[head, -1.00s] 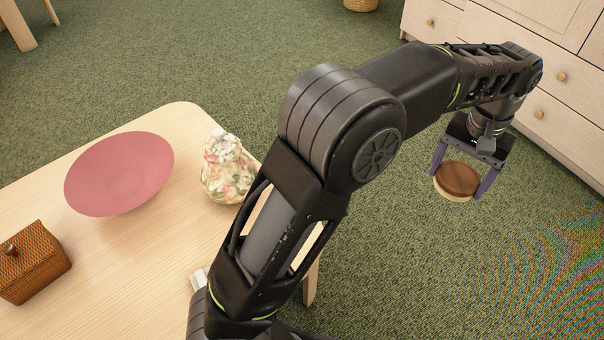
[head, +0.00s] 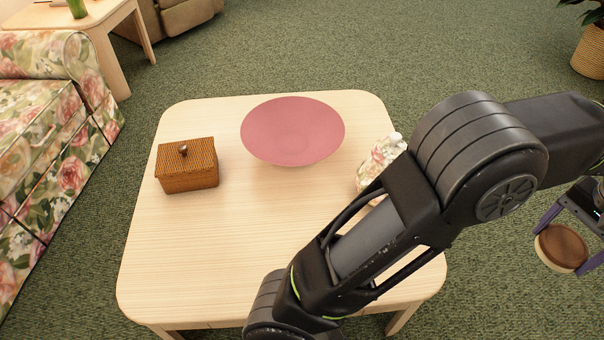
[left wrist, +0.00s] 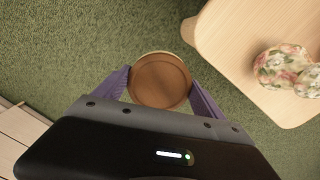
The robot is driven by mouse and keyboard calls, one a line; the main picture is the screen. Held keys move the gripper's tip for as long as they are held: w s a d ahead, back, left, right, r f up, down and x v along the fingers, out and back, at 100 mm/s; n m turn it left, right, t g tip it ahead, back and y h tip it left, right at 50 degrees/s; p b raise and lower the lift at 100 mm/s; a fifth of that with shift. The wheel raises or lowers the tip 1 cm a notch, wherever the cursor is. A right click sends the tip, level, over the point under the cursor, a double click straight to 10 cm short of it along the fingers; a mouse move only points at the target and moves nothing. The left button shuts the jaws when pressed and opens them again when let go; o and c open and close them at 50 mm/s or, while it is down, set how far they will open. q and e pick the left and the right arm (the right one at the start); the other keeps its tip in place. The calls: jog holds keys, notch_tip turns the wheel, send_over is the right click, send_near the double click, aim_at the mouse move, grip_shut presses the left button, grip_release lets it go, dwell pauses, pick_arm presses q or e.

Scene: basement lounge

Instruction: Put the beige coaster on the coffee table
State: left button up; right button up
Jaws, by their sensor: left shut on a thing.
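My left gripper (head: 571,238) is shut on a round coaster (head: 562,247), brown on top with a beige edge below. It holds the coaster over the carpet, right of the coffee table (head: 240,245). In the left wrist view the coaster (left wrist: 160,81) sits between the two purple fingers, and the table's corner (left wrist: 225,30) is just beyond it to the upper right. My left arm crosses the table's right side and hides part of it. My right gripper is not in view.
The table holds a wicker box (head: 188,172), a pink bowl (head: 292,130) and a floral vase (head: 378,163) partly behind my arm. The table's front left and middle are clear. A floral sofa (head: 50,140) stands at left, a potted plant (head: 590,50) at far right.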

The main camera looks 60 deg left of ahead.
pick_arm(q)
jog(key=s+a+f+n+p, duration=0.25)
jog(key=a+f, duration=0.55)
jog(key=a, duration=0.5)
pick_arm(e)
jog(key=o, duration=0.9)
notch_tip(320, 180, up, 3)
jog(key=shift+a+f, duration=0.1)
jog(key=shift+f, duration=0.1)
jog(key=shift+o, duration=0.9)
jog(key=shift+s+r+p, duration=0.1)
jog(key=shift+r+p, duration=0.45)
pick_arm(q)
jog(key=s+a+f+n+p, duration=0.1)
jog(key=s+a+f+n, duration=0.3)
jog(key=s+a+f, duration=0.5)
jog(key=shift+s+a+f, duration=0.2)
jog(key=shift+s+a, duration=0.35)
jog(key=shift+a, duration=0.85)
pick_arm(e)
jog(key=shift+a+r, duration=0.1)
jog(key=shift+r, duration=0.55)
